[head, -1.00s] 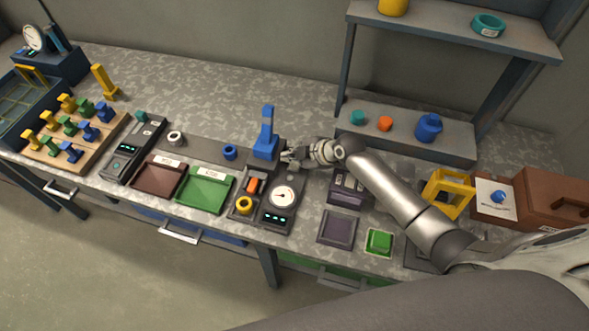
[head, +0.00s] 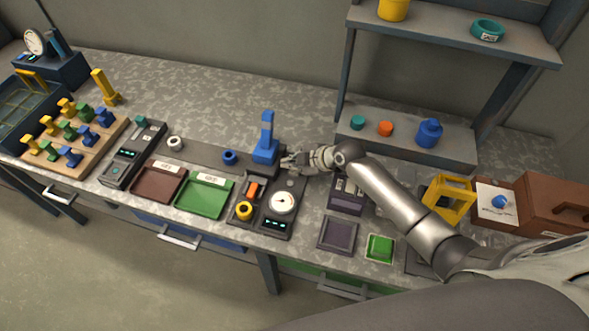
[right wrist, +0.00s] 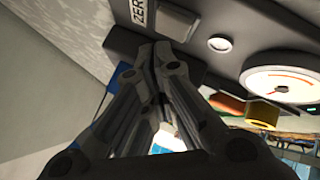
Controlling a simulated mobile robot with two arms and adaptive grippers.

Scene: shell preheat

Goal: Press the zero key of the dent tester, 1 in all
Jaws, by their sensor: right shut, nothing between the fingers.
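The dent tester (head: 289,216) stands near the bench's front edge, with a round white dial (head: 282,203) and a lit display. In the right wrist view its dial (right wrist: 284,83) is at the right. A ZERO label (right wrist: 139,11) sits beside a grey key (right wrist: 178,20) at the top of that view. My right gripper (head: 285,161) is at the tester's back end, beside the blue upright piece (head: 266,140). In the right wrist view the right gripper (right wrist: 156,48) is shut and empty, its tips close to the key; contact cannot be told. My left gripper is not in view.
Left of the tester are an orange piece (head: 253,190), a yellow ring (head: 244,210) and a green tray (head: 220,205). A dark box (head: 348,198) stands to the right under my forearm. A shelf (head: 455,149) stands behind the arm.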

